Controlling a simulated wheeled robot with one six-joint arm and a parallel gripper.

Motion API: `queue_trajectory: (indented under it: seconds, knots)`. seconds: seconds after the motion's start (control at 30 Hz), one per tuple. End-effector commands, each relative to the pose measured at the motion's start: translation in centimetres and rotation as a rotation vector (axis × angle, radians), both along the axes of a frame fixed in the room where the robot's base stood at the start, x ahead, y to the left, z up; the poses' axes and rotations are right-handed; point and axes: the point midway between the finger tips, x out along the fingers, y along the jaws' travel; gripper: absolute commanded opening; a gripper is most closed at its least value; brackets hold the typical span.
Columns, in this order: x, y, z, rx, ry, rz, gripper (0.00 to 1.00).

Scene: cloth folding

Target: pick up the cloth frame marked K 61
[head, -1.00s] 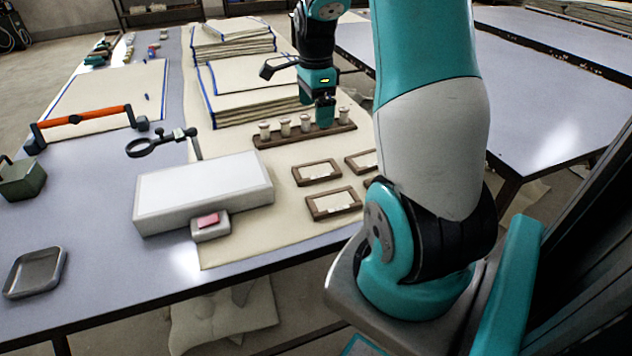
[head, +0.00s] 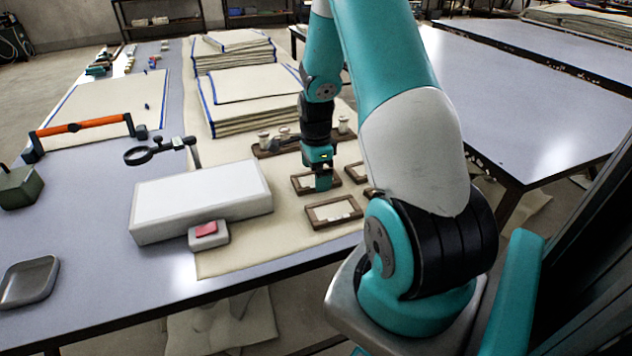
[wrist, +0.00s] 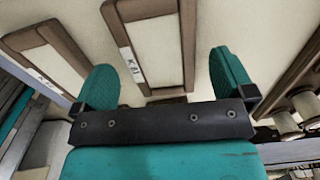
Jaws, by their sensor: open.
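The cloth frame marked K 61 (wrist: 187,45) has a brown border around a pale cloth panel, with a white label on its left side in the wrist view. It lies flat on the cream cloth. My gripper (wrist: 165,78) is open, with one teal finger on each side of the frame's near end in that view. In the head view my gripper (head: 323,182) is low over this frame (head: 298,187) and hides part of it. I cannot tell whether the fingers touch it.
A similar frame (head: 333,226) lies just in front, and another (head: 371,192) is partly behind my arm. A spool rack (head: 268,152) stands close behind. A white box (head: 200,198) is at left. Folded cloth stacks (head: 245,100) are farther back.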

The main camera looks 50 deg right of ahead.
Motion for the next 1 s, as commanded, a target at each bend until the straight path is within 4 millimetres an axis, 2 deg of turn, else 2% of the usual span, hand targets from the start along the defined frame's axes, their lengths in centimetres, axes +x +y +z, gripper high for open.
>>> queue_trajectory:
  seconds: [0.1, 0.37, 0.6, 0.87, 1.0]
  knots:
    - [-0.02, 0.01, -1.32, 0.001, 0.001, 0.000, 1.00]
    - [0.02, -0.02, -1.53, -0.001, -0.002, 0.000, 1.00]
    - [0.02, -0.02, -1.52, -0.001, -0.001, 0.000, 0.50]
    - [0.02, -0.02, -1.44, -0.001, -0.002, 0.000, 0.50]
    - [0.04, -0.04, -0.78, -0.001, -0.002, 0.000, 0.50]
